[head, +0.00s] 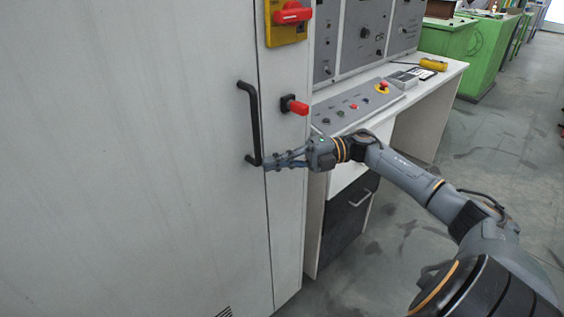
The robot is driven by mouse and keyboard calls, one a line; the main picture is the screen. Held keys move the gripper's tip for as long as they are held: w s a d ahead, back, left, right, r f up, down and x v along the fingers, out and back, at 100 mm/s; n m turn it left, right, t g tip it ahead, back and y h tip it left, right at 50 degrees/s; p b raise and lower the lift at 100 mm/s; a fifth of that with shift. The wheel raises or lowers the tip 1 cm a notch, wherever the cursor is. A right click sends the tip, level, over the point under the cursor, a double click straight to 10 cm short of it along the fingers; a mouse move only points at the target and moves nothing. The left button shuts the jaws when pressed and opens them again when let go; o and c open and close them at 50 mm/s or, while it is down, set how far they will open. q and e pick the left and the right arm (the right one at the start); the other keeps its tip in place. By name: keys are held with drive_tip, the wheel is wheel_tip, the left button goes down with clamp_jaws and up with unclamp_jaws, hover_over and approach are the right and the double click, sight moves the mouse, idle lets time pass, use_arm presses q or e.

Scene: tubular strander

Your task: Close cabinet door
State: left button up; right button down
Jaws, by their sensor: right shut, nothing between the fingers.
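The cabinet door (130,150) is a large pale grey panel that fills the left of the head view. Its right edge lies along the narrow cabinet frame strip (287,190), with a thin dark line between them. A black bar handle (254,122) stands upright near that edge. My right gripper (270,163) is shut and empty, with its fingertips close to the lower end of the handle. I cannot tell whether they touch the handle or the door. My left gripper is out of view.
A red and yellow switch (291,14) and a red rotary knob (298,107) sit on the frame strip. Green machines (455,40) stand behind. The floor (480,150) at right is clear.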

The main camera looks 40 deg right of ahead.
drive_tip(key=shift+w+d+r+m+t+h, duration=0.2)
drive_tip(key=shift+w+d+r+t, duration=0.15)
drive_tip(key=shift+w+t, duration=0.15)
drive_tip(key=shift+w+d+r+m+t+h, duration=0.1)
drive_tip(key=shift+w+d+r+m+t, duration=0.15)
drive_tip(key=shift+w+t, duration=0.2)
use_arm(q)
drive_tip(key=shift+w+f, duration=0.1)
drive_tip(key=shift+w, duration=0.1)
use_arm(e)
drive_tip(key=s+d+f+g, duration=0.1)
drive_tip(key=s+d, duration=0.5)
drive_tip(key=d, duration=0.4)
drive_tip(key=shift+s+n+g, duration=0.25)
drive_tip(key=shift+n+g, duration=0.1)
drive_tip(key=shift+n, duration=0.1)
